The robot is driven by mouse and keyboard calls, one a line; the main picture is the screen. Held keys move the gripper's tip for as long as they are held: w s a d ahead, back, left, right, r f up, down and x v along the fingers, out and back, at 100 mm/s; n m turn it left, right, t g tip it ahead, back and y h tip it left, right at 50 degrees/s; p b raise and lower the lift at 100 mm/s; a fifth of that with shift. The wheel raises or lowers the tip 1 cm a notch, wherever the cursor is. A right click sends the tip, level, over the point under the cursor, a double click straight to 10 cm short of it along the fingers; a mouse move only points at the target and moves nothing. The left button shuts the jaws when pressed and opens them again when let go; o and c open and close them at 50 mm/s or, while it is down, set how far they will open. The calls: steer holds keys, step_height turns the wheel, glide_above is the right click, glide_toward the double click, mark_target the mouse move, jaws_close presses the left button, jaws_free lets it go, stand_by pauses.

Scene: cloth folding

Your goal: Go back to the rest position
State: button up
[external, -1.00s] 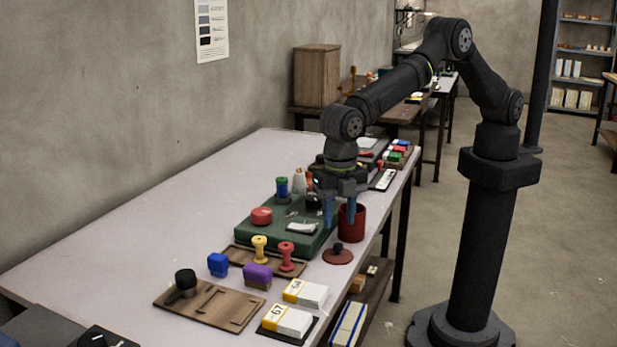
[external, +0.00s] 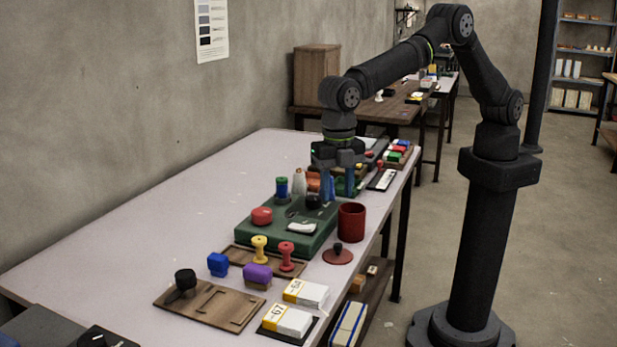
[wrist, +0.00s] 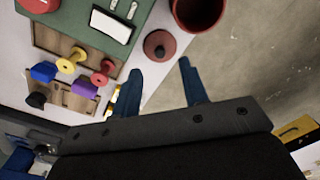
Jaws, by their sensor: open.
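My gripper (external: 337,184) hangs over the far part of the pale table (external: 150,215), above and behind the red cup (external: 351,222). Its two blue fingers are apart with nothing between them. In the wrist view my gripper (wrist: 162,80) is also open and empty, with the table edge and floor below. The red cup (wrist: 198,12) shows at the top of that view, clear of the fingers. A red round lid with a dark knob (external: 337,254) lies on the table in front of the cup.
A green board (external: 262,236) holds a red round piece, a blue spool and a white piece. Yellow and red spools stand on a wooden tray (external: 240,258). Blue and purple blocks, another wooden board (external: 225,310) and white-yellow boxes lie nearer. The table's left side is clear.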

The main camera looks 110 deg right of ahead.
steer(key=s+d+r, duration=0.4)
steer(key=s+d, duration=0.1)
steer(key=d, duration=0.3)
steer(key=s+d+r, duration=0.3)
steer(key=s+d, duration=0.2)
steer(key=d, duration=0.2)
steer(key=w+a+f, duration=0.3)
steer(key=a+f, duration=0.7)
steer(key=a, duration=0.1)
steer(key=shift+w, duration=0.35)
